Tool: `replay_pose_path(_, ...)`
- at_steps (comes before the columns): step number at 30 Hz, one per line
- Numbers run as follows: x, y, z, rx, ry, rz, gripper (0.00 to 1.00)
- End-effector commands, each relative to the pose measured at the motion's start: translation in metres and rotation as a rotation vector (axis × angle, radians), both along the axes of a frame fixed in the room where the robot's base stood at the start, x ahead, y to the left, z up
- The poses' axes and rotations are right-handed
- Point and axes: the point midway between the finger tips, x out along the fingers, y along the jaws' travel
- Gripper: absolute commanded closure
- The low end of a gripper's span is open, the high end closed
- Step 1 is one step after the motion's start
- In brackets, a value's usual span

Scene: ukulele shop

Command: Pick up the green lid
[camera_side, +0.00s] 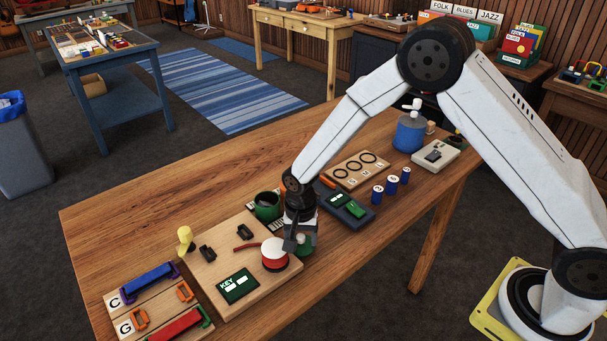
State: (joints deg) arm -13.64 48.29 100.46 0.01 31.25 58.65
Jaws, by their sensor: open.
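A green round piece (307,250), which looks like the green lid, sits at the right edge of the light wooden board, with a pale knob on top. My gripper (294,244) points down right at it and hides much of it. The jaws are open; the gap between the fingers is hard to make out, and I cannot tell whether they touch the lid. A red and white round pot (275,256) stands just left of the gripper. An open dark green cup (267,206) stands behind it, to the left of my wrist.
The wooden board (205,262) also holds small black blocks (244,232) and a dark KEY card (239,286). A yellow piece (185,238) stands at its left edge. A dark device (345,207) and blue cylinders (393,184) are to the right. The table's left back is clear.

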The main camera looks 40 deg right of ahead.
Motion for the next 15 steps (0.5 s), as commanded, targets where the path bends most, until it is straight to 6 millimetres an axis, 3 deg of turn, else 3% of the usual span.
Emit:
replay_pose_path(11,0.0003,0.0000,0.0005,0.001,-0.001,0.000,0.28)
replay_pose_path(15,0.0003,0.0000,0.0005,0.001,-0.001,0.000,0.72)
